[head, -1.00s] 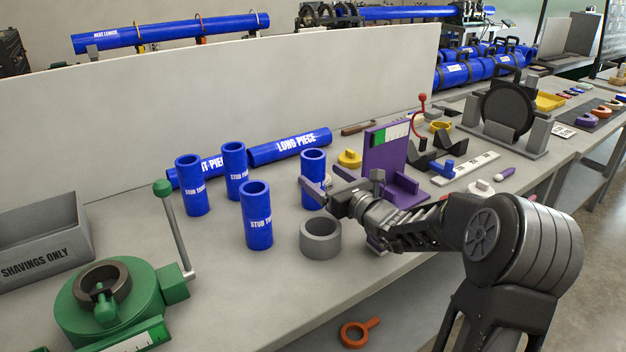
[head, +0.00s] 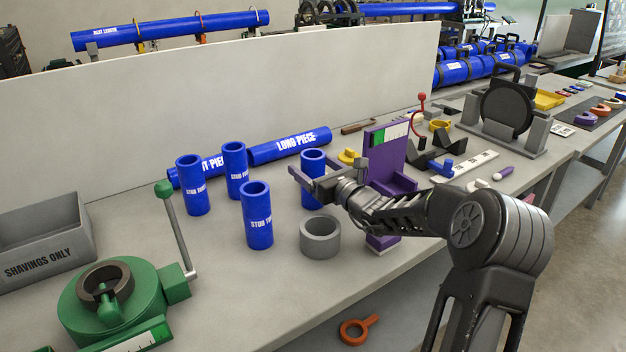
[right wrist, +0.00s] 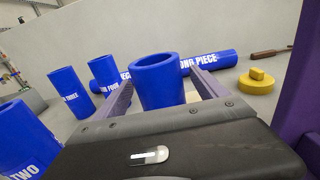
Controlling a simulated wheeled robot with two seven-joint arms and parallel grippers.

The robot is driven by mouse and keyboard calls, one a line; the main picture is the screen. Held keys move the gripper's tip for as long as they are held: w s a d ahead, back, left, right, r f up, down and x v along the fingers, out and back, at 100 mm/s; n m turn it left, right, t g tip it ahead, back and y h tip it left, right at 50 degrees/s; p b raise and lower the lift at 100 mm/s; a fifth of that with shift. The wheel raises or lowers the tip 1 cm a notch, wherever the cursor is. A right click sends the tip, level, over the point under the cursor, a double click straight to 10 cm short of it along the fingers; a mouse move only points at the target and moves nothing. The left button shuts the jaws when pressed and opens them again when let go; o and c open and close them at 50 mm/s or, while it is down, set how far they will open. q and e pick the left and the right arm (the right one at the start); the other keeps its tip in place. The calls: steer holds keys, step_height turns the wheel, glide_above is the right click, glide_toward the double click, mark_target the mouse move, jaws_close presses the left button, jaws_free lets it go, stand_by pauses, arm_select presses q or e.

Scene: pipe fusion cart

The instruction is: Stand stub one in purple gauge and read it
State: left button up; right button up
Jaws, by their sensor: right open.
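A blue stub (head: 312,158) stands upright on the bench; its label is hidden, so I cannot read which stub it is. My right gripper (head: 308,178) is open at this stub. In the right wrist view the stub (right wrist: 160,85) rises between the two spread fingers, and its lower part is hidden by the gripper body. The purple gauge (head: 385,147) stands to the right of the gripper, with a green and white scale on its upright plate; my right arm hides part of its base. My left gripper is out of view.
Several other blue stubs, one of them (head: 257,215), stand to the left. A grey ring (head: 320,240) sits in front of the gripper. Long blue pieces (head: 290,146) lie behind. A green tool (head: 120,300) and grey shavings bin (head: 45,245) are at left.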

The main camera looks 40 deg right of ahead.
steer(key=shift+c, duration=0.5)
jaws_close()
step_height(320, 180, up, 10)
steer(key=shift+r, duration=0.1)
stand_by(0.9)
stand_by(0.5)
